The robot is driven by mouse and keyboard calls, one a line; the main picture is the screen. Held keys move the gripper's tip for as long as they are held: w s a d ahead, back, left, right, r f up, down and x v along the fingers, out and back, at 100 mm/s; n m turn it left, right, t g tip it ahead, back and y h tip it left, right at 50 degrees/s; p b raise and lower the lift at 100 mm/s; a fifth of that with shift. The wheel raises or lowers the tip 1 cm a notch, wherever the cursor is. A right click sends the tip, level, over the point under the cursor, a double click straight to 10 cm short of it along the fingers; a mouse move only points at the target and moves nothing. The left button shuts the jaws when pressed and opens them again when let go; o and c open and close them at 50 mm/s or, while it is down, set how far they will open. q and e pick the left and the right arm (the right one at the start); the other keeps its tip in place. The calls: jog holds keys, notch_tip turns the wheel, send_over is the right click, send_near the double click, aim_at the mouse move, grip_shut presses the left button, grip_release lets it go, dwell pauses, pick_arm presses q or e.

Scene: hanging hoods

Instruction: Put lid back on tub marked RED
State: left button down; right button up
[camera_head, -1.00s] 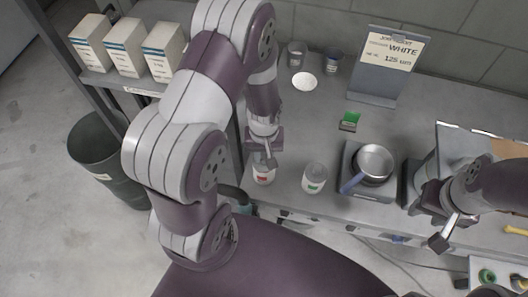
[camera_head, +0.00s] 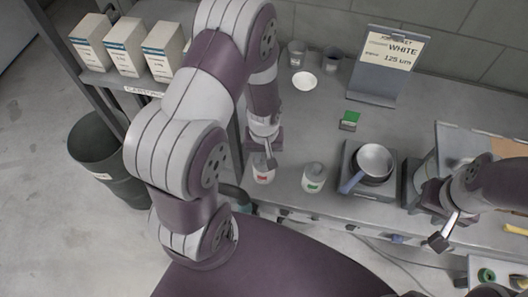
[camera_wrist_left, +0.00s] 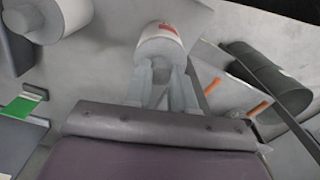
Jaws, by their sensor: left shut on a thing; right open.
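The tub with a red mark (camera_head: 263,175) stands upright near the front edge of the bench; in the left wrist view the tub (camera_wrist_left: 161,44) shows its red label. My left gripper (camera_head: 269,160) is directly above it. In the left wrist view its fingers (camera_wrist_left: 160,94) are shut on the knob of a grey lid (camera_wrist_left: 160,58), at the tub's top. I cannot tell whether the lid is fully seated. A similar tub with a green mark (camera_head: 314,178) stands to the right. My right gripper (camera_head: 445,233) is open and empty at the right.
A pan on a scale (camera_head: 374,162) stands right of the tubs. A dark bin (camera_head: 100,160) is on the floor at left. The bench behind the tubs is mostly clear.

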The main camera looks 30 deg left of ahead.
dwell(0.3)
pick_arm(q)
jog(key=shift+c, duration=2)
grip_release()
notch_tip(320, 180, up, 7)
jog(key=p, duration=0.6)
jog(key=shift+p, duration=0.35)
grip_shut()
